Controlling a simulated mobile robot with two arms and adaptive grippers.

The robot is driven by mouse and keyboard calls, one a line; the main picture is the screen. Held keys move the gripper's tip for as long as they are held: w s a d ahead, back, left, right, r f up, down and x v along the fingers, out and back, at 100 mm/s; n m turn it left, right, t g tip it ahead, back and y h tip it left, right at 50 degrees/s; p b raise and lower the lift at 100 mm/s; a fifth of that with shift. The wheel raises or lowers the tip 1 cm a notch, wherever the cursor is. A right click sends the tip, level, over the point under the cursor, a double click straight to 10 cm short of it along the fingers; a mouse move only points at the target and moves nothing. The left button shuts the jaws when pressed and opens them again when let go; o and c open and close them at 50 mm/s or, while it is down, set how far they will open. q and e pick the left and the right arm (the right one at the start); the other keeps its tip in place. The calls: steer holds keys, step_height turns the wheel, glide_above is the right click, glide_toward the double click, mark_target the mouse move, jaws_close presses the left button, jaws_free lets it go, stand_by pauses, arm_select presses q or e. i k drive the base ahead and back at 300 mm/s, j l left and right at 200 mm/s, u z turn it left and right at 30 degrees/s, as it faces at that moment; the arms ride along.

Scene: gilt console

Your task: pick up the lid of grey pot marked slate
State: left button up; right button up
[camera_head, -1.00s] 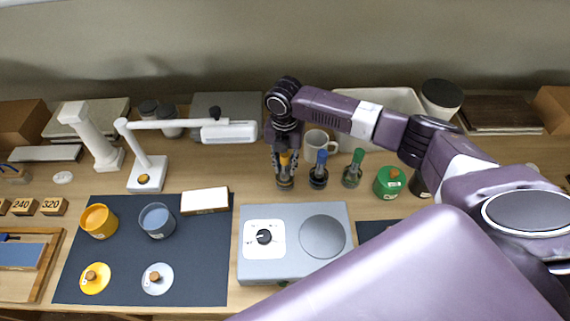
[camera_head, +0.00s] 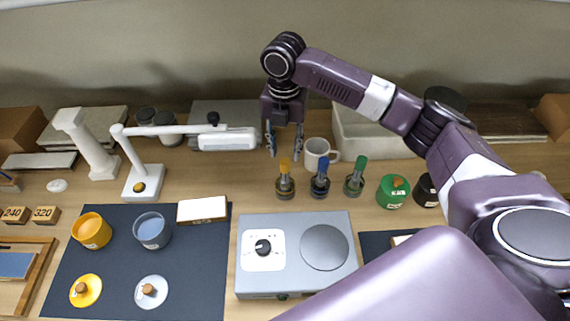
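A grey-blue pot (camera_head: 151,232) stands open on the dark mat. Its contents are grey-blue, and any marking on it is too small to read. A light grey lid with a wooden knob (camera_head: 152,292) lies on the mat in front of it, apart from the pot. My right gripper (camera_head: 284,152) points down with its fingers apart and nothing between them. It is at the back, above and behind the yellow-topped bottle (camera_head: 285,183), well to the right of the lid. My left gripper is not in view.
A yellow pot (camera_head: 91,230) and yellow lid (camera_head: 86,290) are left of the grey ones. A white block (camera_head: 202,209) lies on the mat (camera_head: 205,270). A hotplate (camera_head: 290,272) stands to the right. A white lamp (camera_head: 142,178) reaches across behind the mat.

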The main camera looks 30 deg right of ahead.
mark_target(152, 290)
steer(key=k, duration=2)
